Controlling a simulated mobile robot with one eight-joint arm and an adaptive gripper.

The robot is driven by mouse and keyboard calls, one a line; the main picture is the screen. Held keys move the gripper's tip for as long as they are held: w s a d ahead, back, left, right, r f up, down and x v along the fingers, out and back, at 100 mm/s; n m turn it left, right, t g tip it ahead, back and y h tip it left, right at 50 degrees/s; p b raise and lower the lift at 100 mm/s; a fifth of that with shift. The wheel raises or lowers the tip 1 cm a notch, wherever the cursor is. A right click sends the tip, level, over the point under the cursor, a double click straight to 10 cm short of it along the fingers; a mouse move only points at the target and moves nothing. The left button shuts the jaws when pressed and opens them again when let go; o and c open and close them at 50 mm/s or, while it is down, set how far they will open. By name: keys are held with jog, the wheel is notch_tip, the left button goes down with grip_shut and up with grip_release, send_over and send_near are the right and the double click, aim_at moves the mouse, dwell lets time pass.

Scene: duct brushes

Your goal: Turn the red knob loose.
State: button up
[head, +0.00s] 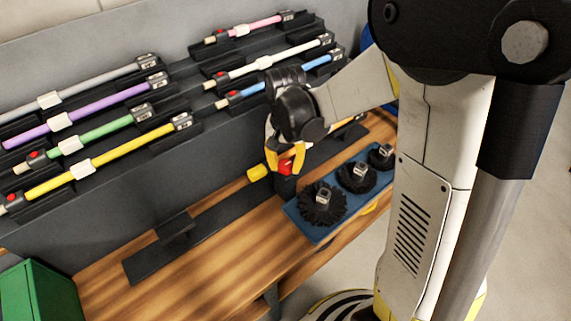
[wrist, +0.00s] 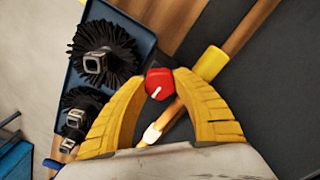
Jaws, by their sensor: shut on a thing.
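The red knob (wrist: 159,84) has a white line on its face, tilted in the wrist view. My gripper's yellow fingers (wrist: 161,76) are shut on it, one fingertip on each side. In the head view my gripper (head: 285,158) points down, and part of the red knob (head: 287,167) shows between its fingers. A yellow sleeve (head: 258,172) lies just left of the knob; the wrist view shows it too (wrist: 211,62). A dark mount (head: 285,186) stands under the knob, mostly hidden by my gripper.
A blue tray (head: 314,236) with black round brushes (head: 323,205) stands close to the right of my gripper. Coloured poles (head: 105,158) rest on the rack behind. A dark plate with a bracket (head: 177,228) and a green box (head: 38,292) are left. The bench front is clear.

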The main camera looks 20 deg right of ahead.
aim_at(286, 165)
jog(key=shift+n, duration=0.3)
jog(key=o, duration=1.2)
jog(key=shift+r, duration=0.1)
notch_tip(286, 165, up, 12)
jog(key=shift+f, duration=0.1)
